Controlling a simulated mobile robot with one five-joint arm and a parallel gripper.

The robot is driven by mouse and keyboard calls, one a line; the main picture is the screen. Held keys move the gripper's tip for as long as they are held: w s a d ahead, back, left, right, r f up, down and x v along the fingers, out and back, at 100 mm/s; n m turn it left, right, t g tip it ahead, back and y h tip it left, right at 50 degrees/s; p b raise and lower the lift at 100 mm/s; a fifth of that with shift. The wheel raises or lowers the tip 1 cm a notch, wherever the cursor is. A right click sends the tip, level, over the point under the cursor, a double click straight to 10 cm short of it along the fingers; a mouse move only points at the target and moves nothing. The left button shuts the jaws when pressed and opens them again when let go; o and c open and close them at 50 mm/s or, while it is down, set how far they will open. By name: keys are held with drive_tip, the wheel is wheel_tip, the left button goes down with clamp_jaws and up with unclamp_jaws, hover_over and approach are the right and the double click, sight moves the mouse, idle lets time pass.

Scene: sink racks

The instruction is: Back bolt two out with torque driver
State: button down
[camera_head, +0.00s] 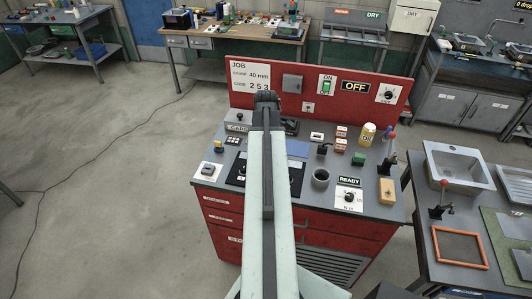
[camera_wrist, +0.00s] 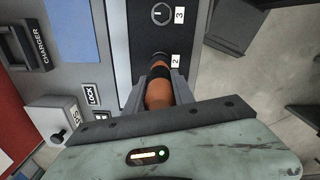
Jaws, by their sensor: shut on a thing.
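The orange and black torque driver (camera_wrist: 157,93) is between the jaws of my gripper (camera_wrist: 158,84) in the wrist view. The gripper is shut on it. The driver's dark far end is beside the label "2" (camera_wrist: 175,61) on the black plate (camera_wrist: 136,22). Bolt two itself is hidden there, so I cannot tell whether the driver is seated on it. A round bolt head (camera_wrist: 161,13) shows beside the label "3". In the head view my arm covers the middle of the black plate (camera_head: 240,171), and the driver is hidden.
The red bench carries a job card (camera_head: 250,77) reading "2 5 3", an OFF display (camera_head: 355,87), a READY display (camera_head: 349,181), a dark cup (camera_head: 320,178) and a yellow jar (camera_head: 367,133). In the wrist view, a charger (camera_wrist: 33,46) and a LOCK label (camera_wrist: 90,94) lie left of the plate.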

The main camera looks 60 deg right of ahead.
drive_tip(key=shift+f+b, duration=0.8)
drive_tip(key=shift+f, duration=0.05)
idle(0.6)
drive_tip(key=shift+a+r, duration=0.1)
drive_tip(key=shift+r, duration=0.2)
idle(1.0)
drive_tip(key=shift+r+p, duration=0.15)
drive_tip(key=shift+p, duration=0.25)
drive_tip(key=shift+w+r+p, duration=0.1)
drive_tip(key=shift+r+p, duration=0.35)
drive_tip(key=shift+p, duration=0.1)
drive_tip(key=shift+r+p, duration=1.95)
drive_tip(key=shift+r, duration=0.05)
drive_tip(key=shift+f, duration=0.15)
